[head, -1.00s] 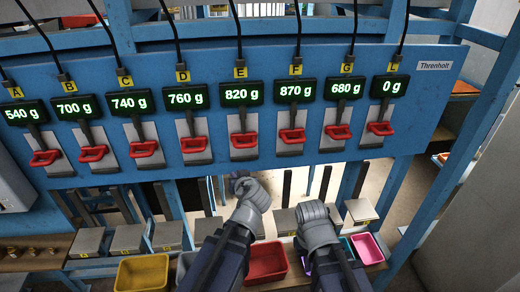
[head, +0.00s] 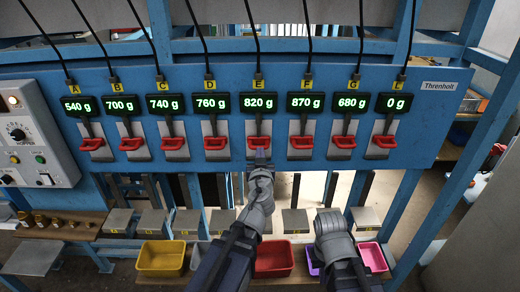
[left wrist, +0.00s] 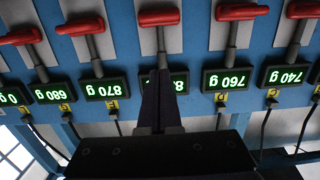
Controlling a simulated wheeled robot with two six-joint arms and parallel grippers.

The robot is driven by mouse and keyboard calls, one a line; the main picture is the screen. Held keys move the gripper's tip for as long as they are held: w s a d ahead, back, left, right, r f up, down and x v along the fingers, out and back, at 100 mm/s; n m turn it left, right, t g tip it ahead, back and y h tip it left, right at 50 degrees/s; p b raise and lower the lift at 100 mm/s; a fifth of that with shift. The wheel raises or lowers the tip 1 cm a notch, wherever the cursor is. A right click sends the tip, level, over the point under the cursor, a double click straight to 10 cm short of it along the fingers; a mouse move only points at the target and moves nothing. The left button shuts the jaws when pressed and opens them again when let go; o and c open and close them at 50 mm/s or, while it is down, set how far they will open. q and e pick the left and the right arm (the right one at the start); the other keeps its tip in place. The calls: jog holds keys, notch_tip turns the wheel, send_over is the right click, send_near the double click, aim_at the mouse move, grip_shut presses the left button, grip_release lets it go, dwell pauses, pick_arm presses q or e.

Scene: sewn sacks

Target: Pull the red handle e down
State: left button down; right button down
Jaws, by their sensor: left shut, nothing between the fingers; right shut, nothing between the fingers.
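The red handle E (head: 258,141) is a red grip on a lever, below the yellow E tag and the 820 g display (head: 258,103). It stands level with its neighbours. My left gripper (head: 261,160) is shut and raised, its tip just below and in front of handle E; I cannot tell whether they touch. In the upside-down left wrist view handle E (left wrist: 159,17) shows beyond the shut fingers (left wrist: 162,80), which partly cover its display. Nothing shows between them. My right gripper (head: 329,225) is low, below the panel, right of my left arm, with its fingers hard to see.
Similar red handles flank E: D (head: 215,143) at left and F (head: 301,142) at right. Yellow (head: 161,258), red (head: 273,259) and pink (head: 372,257) bins stand low in front. A grey control box (head: 36,140) is at the left.

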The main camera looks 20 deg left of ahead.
pick_arm(q)
jog(key=w+a+f+b, duration=0.3)
jog(key=w+f+b, duration=0.1)
jog(key=w, duration=0.6)
jog(key=shift+w+f+b, duration=0.15)
jog(key=shift+f+b, duration=0.2)
jog(key=shift+f, duration=0.05)
jog(key=b, duration=0.6)
send_near(259, 144)
jog(key=w+f, duration=0.2)
jog(key=shift+w+a+f, duration=0.25)
jog(key=shift+w+a, duration=0.1)
